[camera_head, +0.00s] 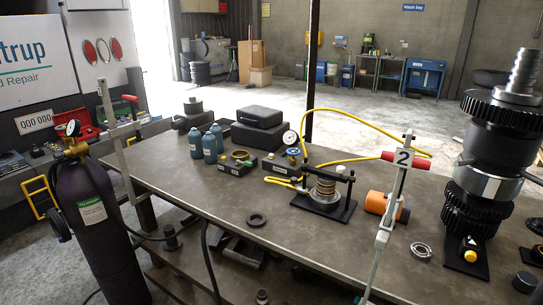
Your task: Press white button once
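Another small pale spot (271,157) shows on the black gauge unit (285,165), which has a dial and a blue knob. A yellow button-like piece (470,255) sits on the black plate in front of the gear stack. My gripper is not in view.
The workbench (200,185) holds dark bottles (209,147), black cases (262,116), an orange cylinder (385,204) and loose rings. A tall gear stack (490,150) stands right. A gas cylinder (95,220) stands left.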

